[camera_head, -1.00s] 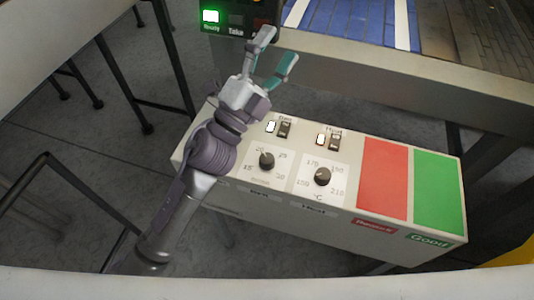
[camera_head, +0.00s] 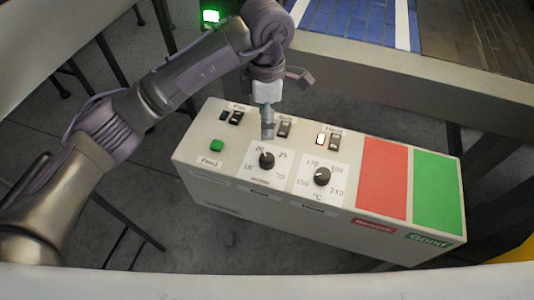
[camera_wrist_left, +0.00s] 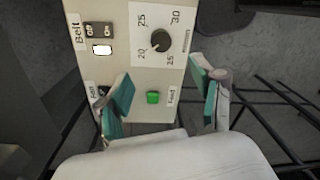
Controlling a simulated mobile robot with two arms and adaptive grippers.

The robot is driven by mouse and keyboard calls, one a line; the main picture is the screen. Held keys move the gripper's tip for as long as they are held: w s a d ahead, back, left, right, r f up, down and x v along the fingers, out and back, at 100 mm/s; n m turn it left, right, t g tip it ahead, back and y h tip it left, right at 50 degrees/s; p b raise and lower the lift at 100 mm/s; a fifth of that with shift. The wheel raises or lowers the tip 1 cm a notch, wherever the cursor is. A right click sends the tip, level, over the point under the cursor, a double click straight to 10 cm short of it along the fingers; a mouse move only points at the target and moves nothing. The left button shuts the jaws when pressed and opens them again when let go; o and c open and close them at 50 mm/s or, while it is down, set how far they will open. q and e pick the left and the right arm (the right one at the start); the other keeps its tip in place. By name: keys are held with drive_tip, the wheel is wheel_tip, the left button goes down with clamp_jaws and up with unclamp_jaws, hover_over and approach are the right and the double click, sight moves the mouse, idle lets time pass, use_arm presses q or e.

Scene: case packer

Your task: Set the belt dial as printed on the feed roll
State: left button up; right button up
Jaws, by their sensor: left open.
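The belt dial (camera_head: 266,160) is a dark round knob on a white numbered scale on the control box. It also shows in the left wrist view (camera_wrist_left: 160,40), clear of the fingers; its exact setting is too small to read. My left gripper (camera_head: 267,130) points down over the panel, just behind the belt dial in the head view. In the left wrist view its teal-padded fingers (camera_wrist_left: 162,88) are apart and empty, with the green feed button (camera_wrist_left: 153,97) between them in the picture. The feed roll and its print cannot be made out. My right gripper is not in view.
The heat dial (camera_head: 322,176) is right of the belt dial. Rocker switches (camera_head: 284,129) line the box's back. Red (camera_head: 384,180) and green (camera_head: 437,192) pads fill its right end. A conveyor with blue slats (camera_head: 352,22) runs behind.

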sight(267, 158)
use_arm(q)
drive_tip(key=f+p, duration=0.1)
drive_tip(key=f, duration=0.3)
drive_tip(key=f+p, duration=0.1)
drive_tip(key=f, duration=0.3)
drive_tip(key=s+f+p, duration=0.1)
drive_tip(key=f, duration=0.3)
drive_tip(key=shift+d+p, duration=0.1)
drive_tip(key=shift+p, duration=0.2)
drive_tip(key=shift+f, duration=0.6)
drive_tip(key=shift+w, duration=0.1)
drive_tip(key=c, duration=1.1)
drive_tip(key=shift+c, duration=0.2)
